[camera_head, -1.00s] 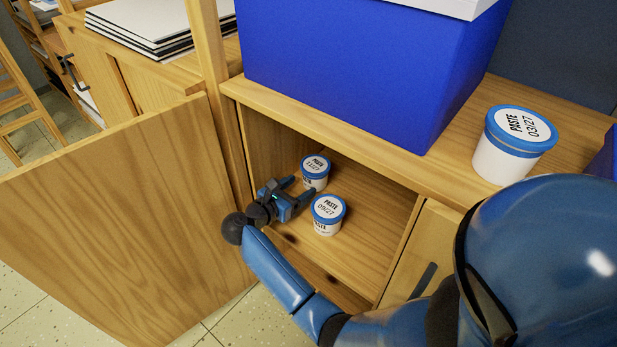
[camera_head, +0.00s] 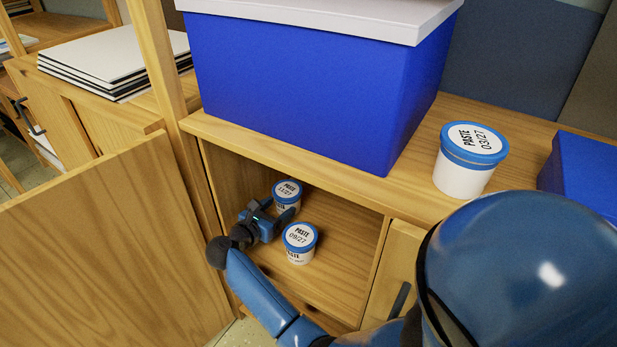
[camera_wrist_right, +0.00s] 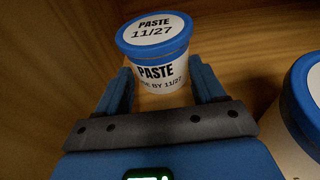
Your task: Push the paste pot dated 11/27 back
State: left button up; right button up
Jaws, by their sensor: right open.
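The paste pot dated 11/27 (camera_head: 287,193) stands upright inside the open cupboard, a white tub with a blue-rimmed lid. In the right wrist view the pot (camera_wrist_right: 158,62) is straight ahead, at the tips of the jaws. My right gripper (camera_head: 272,212) is open inside the cupboard, just in front of this pot; I cannot tell whether it touches. In the right wrist view its two fingers (camera_wrist_right: 161,88) stand apart with the pot's lower front between their tips. My left gripper is not in view.
The paste pot dated 09/27 (camera_head: 299,243) stands close to the right of my gripper. The cupboard door (camera_head: 100,250) hangs open at left. On top are a blue box (camera_head: 300,85), a paste pot dated 03/27 (camera_head: 465,175) and another blue box (camera_head: 590,180).

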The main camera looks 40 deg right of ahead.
aim_at(293, 184)
jog(key=shift+w+d+r, duration=0.1)
jog(key=shift+w+d, duration=0.2)
jog(key=shift+d, duration=0.45)
jog(key=shift+w+d+r, duration=0.1)
jog(key=shift+w+d, duration=0.15)
jog(key=shift+d, duration=0.5)
jog(key=shift+w+d+r+b, duration=0.2)
jog(key=shift+w+d, duration=0.05)
jog(key=shift+d, duration=0.45)
jog(key=shift+w+d+r+b, duration=0.15)
jog(key=shift+w+d+r, duration=0.1)
jog(key=shift+d, duration=0.5)
jog(key=shift+w+d+r+b, duration=0.15)
jog(key=shift+w+d+b, duration=0.1)
jog(key=shift+d, duration=0.45)
jog(key=shift+w+d, duration=0.6)
jog(key=shift+w, duration=0.05)
jog(key=shift+w+d+b, duration=0.4)
jog(key=shift+w+d, duration=0.4)
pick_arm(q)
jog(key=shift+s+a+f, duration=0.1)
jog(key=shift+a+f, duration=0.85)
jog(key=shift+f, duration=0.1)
